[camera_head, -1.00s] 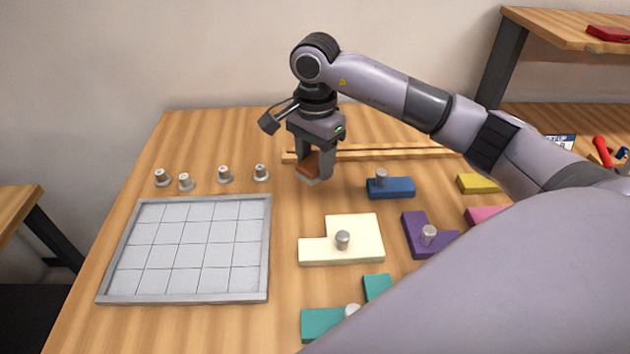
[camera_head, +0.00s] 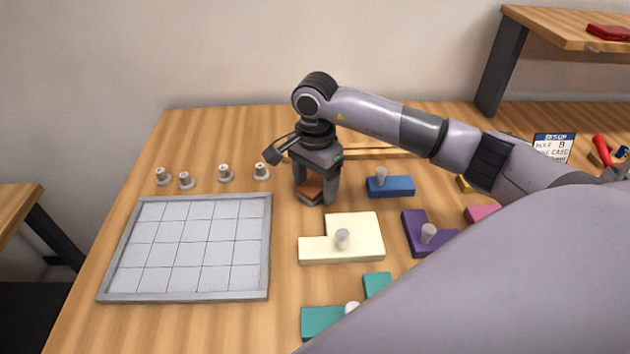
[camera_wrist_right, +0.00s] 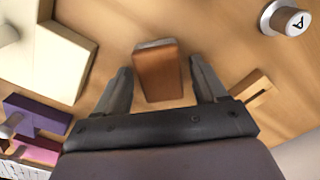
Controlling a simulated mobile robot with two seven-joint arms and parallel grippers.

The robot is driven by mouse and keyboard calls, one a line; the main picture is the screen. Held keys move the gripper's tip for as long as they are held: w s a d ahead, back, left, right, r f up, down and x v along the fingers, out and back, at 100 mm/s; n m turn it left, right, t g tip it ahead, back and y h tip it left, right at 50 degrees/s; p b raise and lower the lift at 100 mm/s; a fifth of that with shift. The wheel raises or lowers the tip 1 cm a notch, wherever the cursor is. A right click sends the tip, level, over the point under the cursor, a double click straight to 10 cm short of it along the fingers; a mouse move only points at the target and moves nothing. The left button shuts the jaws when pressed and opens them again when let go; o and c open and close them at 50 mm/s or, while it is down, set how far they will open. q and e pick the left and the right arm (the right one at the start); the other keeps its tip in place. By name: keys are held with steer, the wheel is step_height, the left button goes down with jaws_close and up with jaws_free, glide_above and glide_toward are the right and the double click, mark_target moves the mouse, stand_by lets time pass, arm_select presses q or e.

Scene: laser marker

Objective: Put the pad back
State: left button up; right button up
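The pad (camera_head: 311,188) is a small brown block with a grey end face. It is between the fingers of my right gripper (camera_head: 316,194), just behind the cream L-shaped block. In the right wrist view the pad (camera_wrist_right: 160,72) sits between the two fingers of the right gripper (camera_wrist_right: 162,78), with its grey end away from the palm. The pad has moved along with the gripper, so the gripper appears shut on it. I cannot tell whether the pad touches the table. My left gripper is not in view.
A grey gridded tray (camera_head: 268,245) lies at left, with several small grey stamps (camera_head: 226,173) behind it. The cream block (camera_head: 340,243), a blue block (camera_head: 391,188), a purple block (camera_head: 415,240) and a teal block (camera_head: 322,322) lie nearby. A wooden rail (camera_head: 380,153) is at the back.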

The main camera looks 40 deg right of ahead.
mark_target(315, 185)
steer(key=shift+r, duration=0.15)
step_height(315, 185, up, 12)
steer(key=b, duration=0.1)
stand_by(0.6)
steer(key=shift+s+a, duration=0.1)
stand_by(0.4)
